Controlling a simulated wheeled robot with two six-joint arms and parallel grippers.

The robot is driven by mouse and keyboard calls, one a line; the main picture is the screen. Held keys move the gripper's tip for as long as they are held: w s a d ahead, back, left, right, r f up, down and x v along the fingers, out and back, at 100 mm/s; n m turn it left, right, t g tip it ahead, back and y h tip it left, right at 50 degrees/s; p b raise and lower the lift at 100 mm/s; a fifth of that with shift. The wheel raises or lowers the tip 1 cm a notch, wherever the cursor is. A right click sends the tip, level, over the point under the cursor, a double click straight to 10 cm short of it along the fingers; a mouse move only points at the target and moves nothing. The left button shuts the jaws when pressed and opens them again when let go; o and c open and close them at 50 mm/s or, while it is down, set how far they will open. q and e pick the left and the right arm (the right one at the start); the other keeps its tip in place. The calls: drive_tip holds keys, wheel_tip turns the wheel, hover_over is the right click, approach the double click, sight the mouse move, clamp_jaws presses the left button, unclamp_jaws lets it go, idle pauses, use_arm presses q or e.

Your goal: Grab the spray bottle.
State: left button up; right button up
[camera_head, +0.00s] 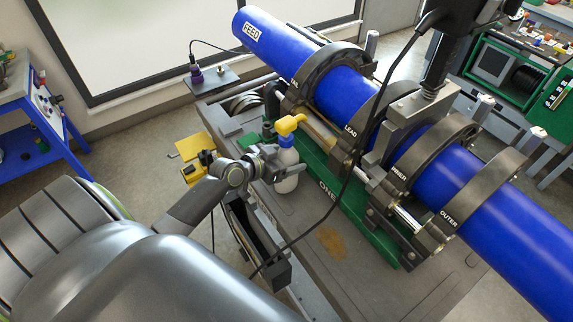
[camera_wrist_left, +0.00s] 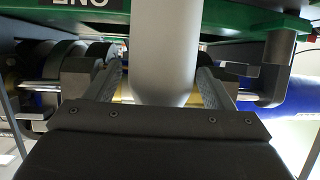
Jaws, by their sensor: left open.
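The spray bottle (camera_head: 287,182) stands upright on the cart deck beside the green rail. It has a white body, a blue collar and a yellow trigger head. My left gripper (camera_head: 274,161) is at the bottle's upper body, its arm coming in from the left. In the left wrist view the pale bottle body (camera_wrist_left: 166,45) lies between the two fingers, which are open on either side of it. A gap shows beside the bottle; whether either finger touches it, I cannot tell. My right gripper is not in view.
A blue pipe (camera_head: 310,75) lies in dark clamps just behind the bottle, above the green rail (camera_head: 322,172). A black cable (camera_head: 367,150) hangs across the cart to the right of the bottle. A yellow plate (camera_head: 190,146) sits left of my gripper.

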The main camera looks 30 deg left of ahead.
use_arm(q)
drive_tip(key=c, duration=1.4)
drive_tip(key=shift+r, duration=0.1)
